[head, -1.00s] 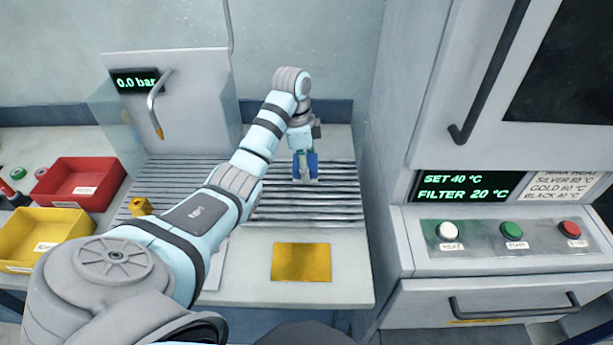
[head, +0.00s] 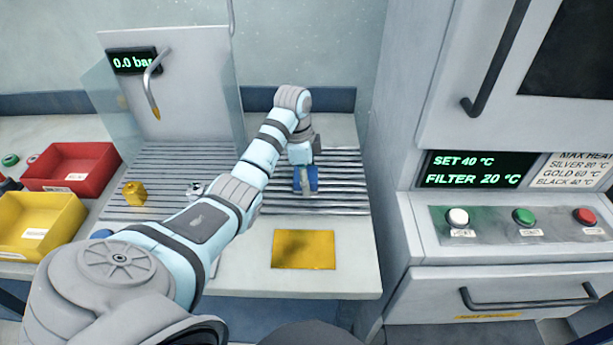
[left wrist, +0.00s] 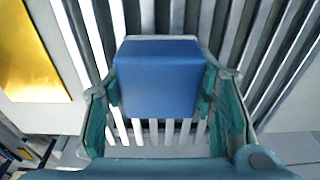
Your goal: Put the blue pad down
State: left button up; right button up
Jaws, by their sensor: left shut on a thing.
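The blue pad (left wrist: 157,78) is a small blue block between the two green-lined fingers of my left gripper (left wrist: 165,112) in the left wrist view. In the head view the blue pad (head: 312,178) shows at the end of my left arm, with the left gripper (head: 305,186) pointing down over the slatted rack (head: 345,187). The gripper is shut on the pad. Slats show below the pad; I cannot tell whether it touches them. My right gripper is not in view.
A gold plate (head: 303,250) lies on the bench in front of the rack. A yellow fitting (head: 134,193) and a small grey piece (head: 194,189) are on the rack's left part. Red (head: 72,167) and yellow (head: 40,225) bins stand at left. A cabinet (head: 500,255) bounds the right.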

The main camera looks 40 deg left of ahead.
pick_arm(q)
jog(key=o, duration=1.1)
jog(key=shift+f, duration=0.1)
jog(key=shift+w, duration=0.1)
jog(key=shift+b, duration=0.5)
notch_tip(320, 180, up, 3)
jog(key=shift+a+r, duration=0.1)
notch_tip(320, 180, up, 12)
jog(key=s+p, duration=0.1)
jog(key=p, duration=1.2)
jog(key=shift+s+a+p, duration=0.25)
jog(key=shift+s+p, duration=0.05)
